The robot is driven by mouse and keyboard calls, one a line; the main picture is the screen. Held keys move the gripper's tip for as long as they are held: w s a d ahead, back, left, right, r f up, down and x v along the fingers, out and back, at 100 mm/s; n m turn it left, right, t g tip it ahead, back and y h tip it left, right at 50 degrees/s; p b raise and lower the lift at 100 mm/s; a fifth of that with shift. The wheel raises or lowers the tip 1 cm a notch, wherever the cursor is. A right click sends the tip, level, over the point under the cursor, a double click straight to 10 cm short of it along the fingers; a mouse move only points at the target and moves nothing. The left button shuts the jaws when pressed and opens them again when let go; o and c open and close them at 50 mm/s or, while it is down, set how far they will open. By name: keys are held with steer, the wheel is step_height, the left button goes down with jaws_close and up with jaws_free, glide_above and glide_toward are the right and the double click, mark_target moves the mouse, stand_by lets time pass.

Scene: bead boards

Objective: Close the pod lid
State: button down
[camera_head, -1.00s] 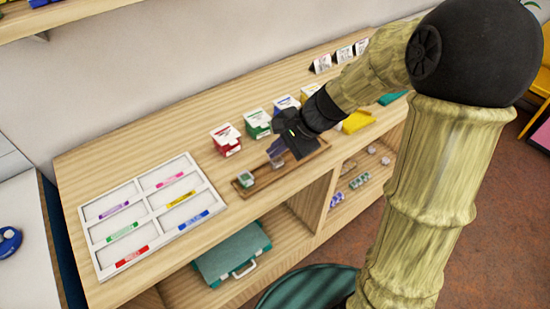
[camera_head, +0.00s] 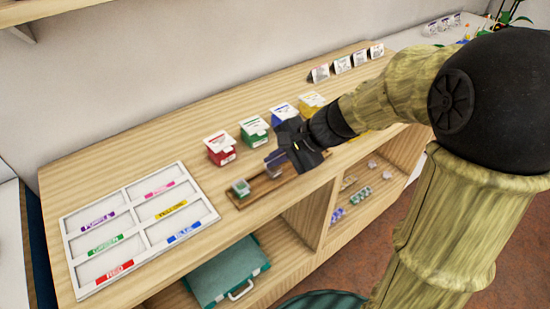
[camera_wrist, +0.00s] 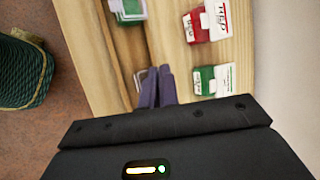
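A small clear pod with green contents (camera_head: 240,187) sits at the left end of a narrow wooden tray (camera_head: 258,196). It also shows at the top of the wrist view (camera_wrist: 128,10). A second clear pod (camera_wrist: 142,76) is right beside my fingertips, partly hidden by them; its lid position cannot be made out. My gripper (camera_head: 273,158) points down over the tray. Its two dark purple fingers (camera_wrist: 158,72) look closed together, with nothing visible between them. Whether they touch the second pod is unclear. My gripper hides the right part of the tray.
Red (camera_head: 220,148), green (camera_head: 254,131), blue (camera_head: 283,113) and yellow (camera_head: 311,103) boxes stand behind the tray. A white labelled sorting board (camera_head: 140,222) lies to the left. A teal case (camera_head: 228,271) is on the shelf below.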

steer(key=c, duration=1.6)
jaws_free()
steer(key=shift+c, duration=0.2)
steer(key=shift+r+p, duration=0.1)
steer(key=shift+p, duration=0.3)
steer(key=p, duration=0.2)
steer(key=shift+w+a+r+g+p, duration=0.1)
steer(key=shift+r+g+p, duration=0.15)
steer(key=shift+g+p, duration=0.05)
steer(key=p, duration=0.2)
steer(key=shift+w+g+h+p, duration=0.2)
steer(key=shift+g+h+p, duration=0.1)
steer(key=shift+h+p, duration=0.1)
